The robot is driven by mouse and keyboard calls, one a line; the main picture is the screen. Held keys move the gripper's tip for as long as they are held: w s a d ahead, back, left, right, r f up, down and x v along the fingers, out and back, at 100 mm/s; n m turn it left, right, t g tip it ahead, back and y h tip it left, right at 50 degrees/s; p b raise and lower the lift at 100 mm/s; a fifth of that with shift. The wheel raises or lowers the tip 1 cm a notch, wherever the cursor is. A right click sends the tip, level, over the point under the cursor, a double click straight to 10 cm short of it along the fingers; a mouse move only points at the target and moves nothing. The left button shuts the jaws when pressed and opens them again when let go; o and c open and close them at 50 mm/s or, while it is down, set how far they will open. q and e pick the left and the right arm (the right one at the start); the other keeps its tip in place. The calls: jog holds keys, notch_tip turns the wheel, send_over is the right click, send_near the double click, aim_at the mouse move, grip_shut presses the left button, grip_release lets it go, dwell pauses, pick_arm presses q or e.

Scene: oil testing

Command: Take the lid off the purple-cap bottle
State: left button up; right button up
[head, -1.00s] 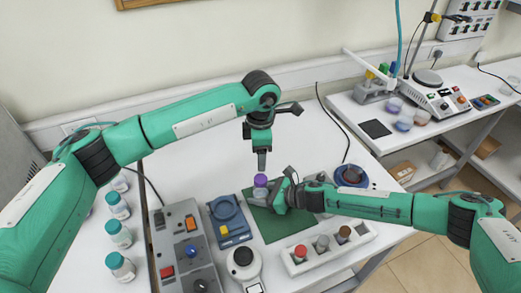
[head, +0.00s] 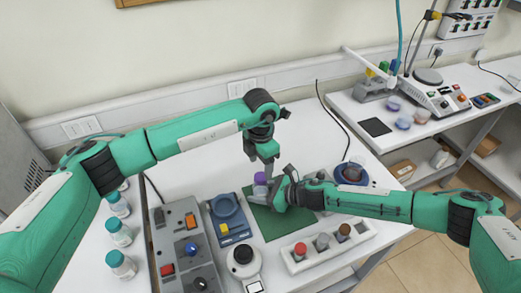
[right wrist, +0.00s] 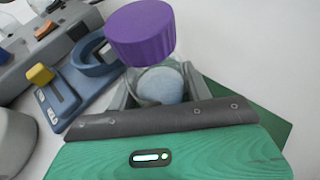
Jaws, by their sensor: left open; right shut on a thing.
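The purple cap (head: 260,178) sits on top of the bottle (head: 260,190) above the green mat (head: 285,226). In the right wrist view the cap (right wrist: 141,35) is on the clear bottle with pale contents (right wrist: 160,85). My right gripper (head: 274,192) is shut on the bottle's body below the cap, coming from the right. It also shows in the right wrist view (right wrist: 160,98). My left gripper (head: 268,169) is open, pointing down right at the cap. Whether its fingers touch the cap is unclear. The right wrist view does not show it.
A rack (head: 330,248) with red, grey and brown-capped bottles is in front. A blue device (head: 228,219), a grey control box (head: 184,247) and a white device (head: 243,263) stand left. A blue round stand (head: 351,173) is right. The table behind is clear.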

aim_at(261, 176)
pick_arm(q)
jog(key=shift+f, duration=2.4)
jog(key=c, duration=1.2)
jog(key=shift+o, duration=0.2)
jog(key=shift+r, duration=0.25)
jog(key=shift+r, duration=0.85)
